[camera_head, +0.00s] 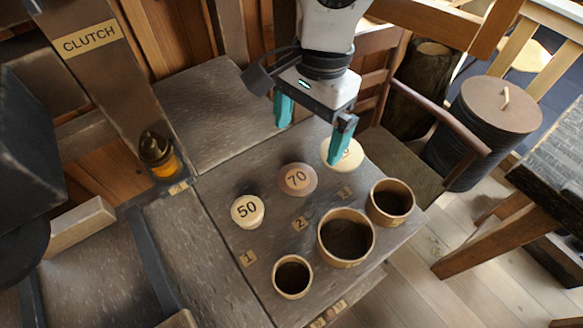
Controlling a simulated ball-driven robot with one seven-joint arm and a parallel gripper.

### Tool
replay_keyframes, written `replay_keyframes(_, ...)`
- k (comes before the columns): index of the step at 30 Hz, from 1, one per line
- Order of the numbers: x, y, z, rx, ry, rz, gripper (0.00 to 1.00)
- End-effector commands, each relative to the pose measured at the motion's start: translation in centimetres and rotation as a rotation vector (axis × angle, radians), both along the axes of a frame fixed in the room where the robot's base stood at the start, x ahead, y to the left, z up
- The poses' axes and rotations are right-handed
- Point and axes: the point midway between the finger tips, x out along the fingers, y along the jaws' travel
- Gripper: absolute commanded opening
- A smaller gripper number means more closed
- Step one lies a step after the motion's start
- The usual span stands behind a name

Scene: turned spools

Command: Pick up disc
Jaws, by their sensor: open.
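Three discs sit in a row on the grey stone-like top. The cream disc marked 50 (247,211) is at the left, the brownish-pink disc marked 70 (298,179) is in the middle, and a pale yellow disc (342,153) is at the right. The label of the yellow disc is mostly hidden by a finger. My gripper (314,124) is open, with its two teal fingers spread. The right finger overlaps the yellow disc in the picture; I cannot tell whether they touch. Nothing shows between the fingers.
Three brown cups stand in front: a small one (292,277), a large one (345,237) and a medium one (391,202). Number tags 1 (248,258) and 2 (299,223) lie near them. A CLUTCH lever plate (91,38) and an amber lamp (160,158) are left. A chair (412,165) stands right.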

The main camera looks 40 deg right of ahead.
Motion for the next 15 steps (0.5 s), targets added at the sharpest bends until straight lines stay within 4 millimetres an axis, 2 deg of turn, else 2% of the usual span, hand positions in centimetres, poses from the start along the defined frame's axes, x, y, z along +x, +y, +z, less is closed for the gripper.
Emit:
replay_keyframes(6,-0.1,0.6,-3.2,0.006,0.002,0.001,1.00)
replay_keyframes(15,-0.2,1.2,-5.4,0.009,0.003,0.002,1.00)
